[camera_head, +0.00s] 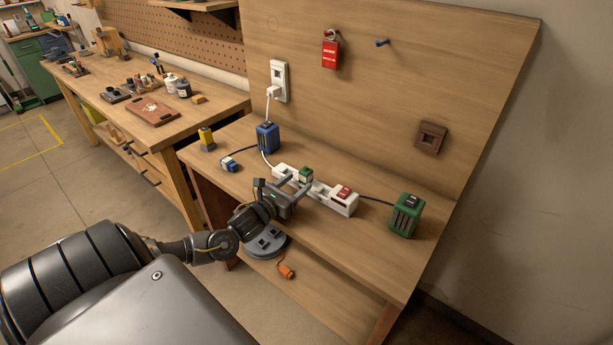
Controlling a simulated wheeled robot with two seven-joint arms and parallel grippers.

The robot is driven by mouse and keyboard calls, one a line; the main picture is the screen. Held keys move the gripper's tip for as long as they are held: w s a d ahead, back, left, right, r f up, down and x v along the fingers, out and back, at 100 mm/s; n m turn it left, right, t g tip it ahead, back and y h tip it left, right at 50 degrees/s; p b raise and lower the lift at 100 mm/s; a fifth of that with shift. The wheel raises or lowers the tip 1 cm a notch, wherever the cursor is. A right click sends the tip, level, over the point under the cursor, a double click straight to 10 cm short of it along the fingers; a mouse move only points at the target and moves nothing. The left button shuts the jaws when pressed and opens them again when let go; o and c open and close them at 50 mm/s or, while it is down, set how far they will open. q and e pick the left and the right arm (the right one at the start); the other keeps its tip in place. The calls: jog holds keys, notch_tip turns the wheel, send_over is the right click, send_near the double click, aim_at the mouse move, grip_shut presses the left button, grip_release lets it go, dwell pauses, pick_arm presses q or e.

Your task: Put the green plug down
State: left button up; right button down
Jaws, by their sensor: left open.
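A small green plug (306,174) is at the white power strip (343,208) on the bench, upright toward the strip's left part. I cannot tell if it is seated in a socket or only resting on it. My left gripper (296,186) is open, with its fingers reaching over the strip close beside the green plug. The fingers hide part of the strip, and I cannot tell whether they touch the plug. My right gripper is not in view.
A red plug (344,191) sits on the strip's right end. A green box (404,215) stands right, a blue box (267,137) behind left. A blue plug (229,165) and yellow object (206,139) lie left. An orange plug (286,271) hangs near a grey round object (266,243).

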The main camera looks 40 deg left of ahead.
aim_at(302, 176)
pick_arm(q)
jog(key=shift+w+a+r+p, duration=0.15)
jog(key=shift+w+p, duration=0.3)
jog(key=shift+w, duration=0.9)
jog(key=shift+w+r+p, duration=0.1)
jog(key=shift+w+p, duration=0.35)
jog(key=shift+w, duration=1)
jog(key=shift+c, duration=0.5)
jog(key=c, duration=1.1)
jog(key=shift+o, duration=0.2)
jog(key=shift+r, duration=0.1)
